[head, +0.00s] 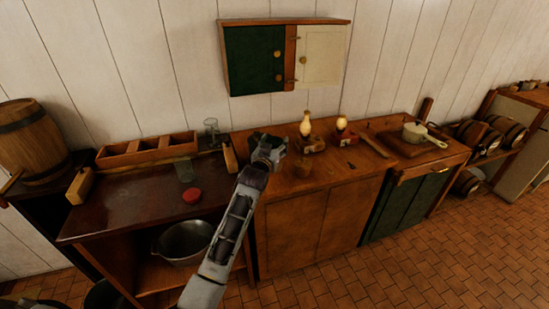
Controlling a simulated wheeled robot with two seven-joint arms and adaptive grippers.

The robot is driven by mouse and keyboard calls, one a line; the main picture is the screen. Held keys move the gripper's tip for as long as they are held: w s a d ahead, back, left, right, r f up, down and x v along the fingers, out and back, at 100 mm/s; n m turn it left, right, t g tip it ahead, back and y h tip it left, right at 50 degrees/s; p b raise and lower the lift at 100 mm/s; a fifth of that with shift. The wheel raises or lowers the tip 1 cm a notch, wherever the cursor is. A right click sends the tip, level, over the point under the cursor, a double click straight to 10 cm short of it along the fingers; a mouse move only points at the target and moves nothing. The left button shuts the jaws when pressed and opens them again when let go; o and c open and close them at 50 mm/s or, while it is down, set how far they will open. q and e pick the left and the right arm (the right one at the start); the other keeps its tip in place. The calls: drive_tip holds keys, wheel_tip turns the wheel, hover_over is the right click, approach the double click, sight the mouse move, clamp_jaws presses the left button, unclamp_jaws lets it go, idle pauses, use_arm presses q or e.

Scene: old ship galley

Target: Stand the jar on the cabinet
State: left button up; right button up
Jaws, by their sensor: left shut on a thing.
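My left gripper (268,150) reaches in over the left end of the wooden cabinet (312,222). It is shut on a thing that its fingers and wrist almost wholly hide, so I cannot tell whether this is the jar. A clear glass vessel (185,173) stands on the dark counter to the left, behind a red round lid-like piece (192,195). Another clear glass (211,128) stands farther back. A wall cabinet (254,60) with one green and one cream door hangs above. My right gripper is not in view.
A metal pot (184,242) sits on the lower shelf. The cabinet top's front strip looks mostly clear.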

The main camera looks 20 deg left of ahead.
use_arm(q)
drive_tip(key=shift+f, duration=0.9)
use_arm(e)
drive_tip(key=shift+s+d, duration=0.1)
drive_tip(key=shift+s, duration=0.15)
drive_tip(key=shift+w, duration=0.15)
use_arm(q)
drive_tip(key=shift+f, duration=0.25)
wheel_tip(320, 180, down, 3)
drive_tip(key=shift+r, duration=0.2)
drive_tip(key=shift+f, duration=0.55)
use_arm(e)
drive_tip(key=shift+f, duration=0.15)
